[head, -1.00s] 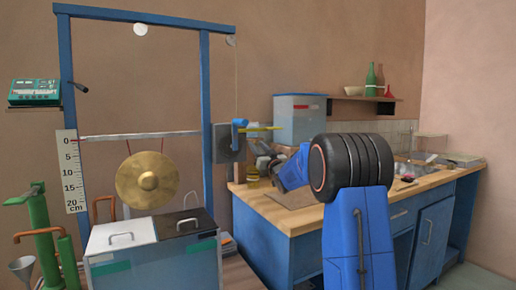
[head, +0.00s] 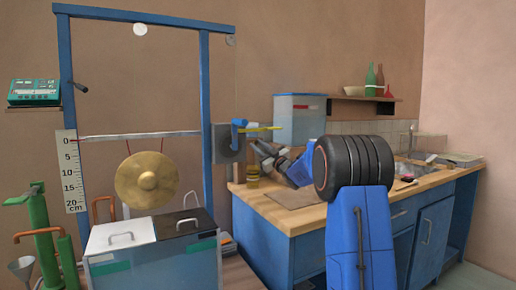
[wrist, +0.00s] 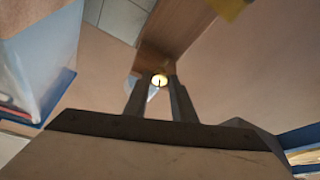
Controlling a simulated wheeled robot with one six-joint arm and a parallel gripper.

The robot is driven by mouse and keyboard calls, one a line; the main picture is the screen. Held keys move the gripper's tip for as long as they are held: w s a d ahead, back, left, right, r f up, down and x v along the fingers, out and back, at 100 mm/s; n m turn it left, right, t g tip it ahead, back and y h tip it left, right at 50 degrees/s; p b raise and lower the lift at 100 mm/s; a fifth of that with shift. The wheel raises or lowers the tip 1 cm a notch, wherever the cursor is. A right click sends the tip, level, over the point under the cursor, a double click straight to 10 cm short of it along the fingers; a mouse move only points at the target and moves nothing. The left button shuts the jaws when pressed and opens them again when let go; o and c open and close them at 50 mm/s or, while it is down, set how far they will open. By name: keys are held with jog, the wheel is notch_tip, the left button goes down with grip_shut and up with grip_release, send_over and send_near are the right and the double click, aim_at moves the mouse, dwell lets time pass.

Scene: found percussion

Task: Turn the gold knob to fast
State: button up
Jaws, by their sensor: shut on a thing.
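The gold knob (wrist: 159,80) is a small, round, shiny piece with a dark line on its face, seen in the wrist view. It sits between the two fingertips of my gripper (wrist: 158,82), which is shut on it. In the head view my gripper (head: 256,148) reaches left to the grey box (head: 226,143) on the blue frame's right post. The knob is hidden there. I cannot read any fast mark or the knob's setting.
A blue crank-like part with a yellow bar (head: 262,128) is just above my gripper. A pale bin (head: 298,118) is behind. The gong (head: 147,180) hangs to the left.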

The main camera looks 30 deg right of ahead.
jog(key=n+g+y, duration=0.1)
jog(key=n, duration=0.2)
jog(key=n+g+y, duration=0.1)
jog(key=n, duration=0.3)
jog(key=shift+d+r, duration=0.15)
jog(key=shift+d, duration=0.05)
jog(key=n+g, duration=0.1)
jog(key=n, duration=0.1)
jog(key=n+g+y, duration=0.1)
jog(key=n, duration=0.2)
jog(key=shift+r+n, duration=0.15)
jog(key=shift+n, duration=0.45)
jog(key=o, duration=1)
jog(key=v, duration=1.7)
jog(key=shift+s+d+r, duration=0.15)
jog(key=shift+s+d, duration=0.05)
